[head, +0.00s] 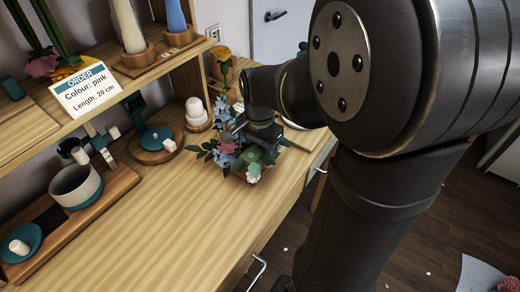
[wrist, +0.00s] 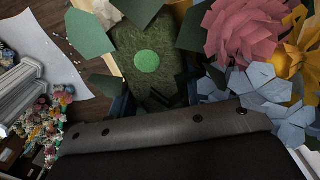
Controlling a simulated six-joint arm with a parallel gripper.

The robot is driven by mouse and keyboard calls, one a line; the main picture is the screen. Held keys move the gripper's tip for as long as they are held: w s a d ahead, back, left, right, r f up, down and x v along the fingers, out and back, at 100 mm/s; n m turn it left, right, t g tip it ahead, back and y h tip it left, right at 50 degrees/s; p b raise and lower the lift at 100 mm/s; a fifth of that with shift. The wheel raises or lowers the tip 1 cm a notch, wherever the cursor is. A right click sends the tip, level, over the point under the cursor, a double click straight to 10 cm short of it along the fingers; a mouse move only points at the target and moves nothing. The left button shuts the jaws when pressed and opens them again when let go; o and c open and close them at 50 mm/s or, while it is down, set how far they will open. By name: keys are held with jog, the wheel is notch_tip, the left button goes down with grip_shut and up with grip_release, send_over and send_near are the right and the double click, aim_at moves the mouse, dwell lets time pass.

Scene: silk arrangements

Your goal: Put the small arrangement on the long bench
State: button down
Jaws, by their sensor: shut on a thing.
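The small arrangement (head: 224,157) has blue, pink and white flowers with dark green leaves. It is at the right part of the wooden bench top (head: 190,215) in the head view; I cannot tell whether it rests there or is held just above. My gripper (head: 258,146) is over it, shut on it, with the fingertips mostly hidden. In the wrist view, a green foam block (wrist: 148,62) with a light green disc sits between my fingers (wrist: 158,100). A pink flower (wrist: 250,32), a yellow flower (wrist: 296,62) and blue flowers (wrist: 262,88) crowd the right side.
A shelf (head: 112,98) with an order card (head: 87,89) overhangs the bench. Below it are a pot (head: 77,187), a round wooden stand (head: 156,150) and a tray (head: 60,225). The front middle of the bench is clear. A door (head: 283,30) stands behind.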

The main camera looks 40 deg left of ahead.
aim_at(259, 147)
jog(key=c, duration=0.7)
grip_release()
jog(key=shift+f, duration=0.1)
notch_tip(259, 147, up, 12)
jog(key=shift+r, duration=0.2)
jog(key=shift+f, duration=0.1)
notch_tip(259, 147, down, 12)
jog(key=shift+f, duration=0.25)
jog(key=shift+r, duration=2.05)
